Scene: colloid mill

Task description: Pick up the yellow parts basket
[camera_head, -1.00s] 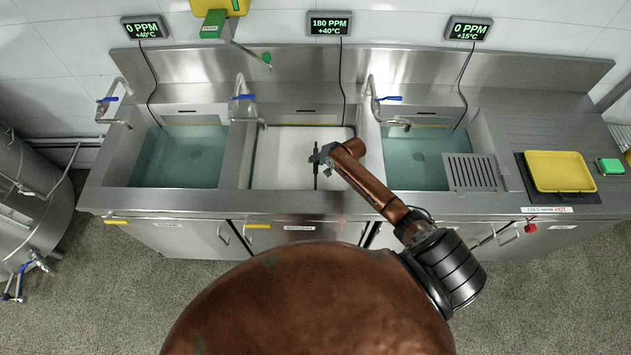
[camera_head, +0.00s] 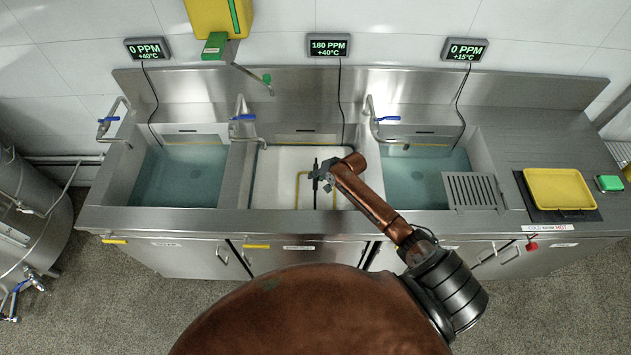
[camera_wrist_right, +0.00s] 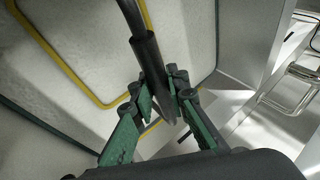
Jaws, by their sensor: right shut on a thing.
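The yellow parts basket shows as thin yellow edging (camera_head: 297,190) in the white middle sink (camera_head: 268,160); the rest of it is hidden or hard to make out. In the right wrist view a yellow rounded rim (camera_wrist_right: 68,65) runs across a whitish surface. A dark upright bar (camera_wrist_right: 147,60), which looks like the basket's handle, passes between the green fingers. My right gripper (camera_head: 322,174) is over the middle sink and shut on this bar; its fingers also show in the right wrist view (camera_wrist_right: 165,100). My left gripper is not in view.
Water-filled sinks lie to the left (camera_head: 180,178) and right (camera_head: 412,180), with taps behind them. A slatted rack (camera_head: 470,190) sits beside the right sink. A yellow tray (camera_head: 558,189) lies on the right counter by a green block (camera_head: 609,183). Displays hang on the wall.

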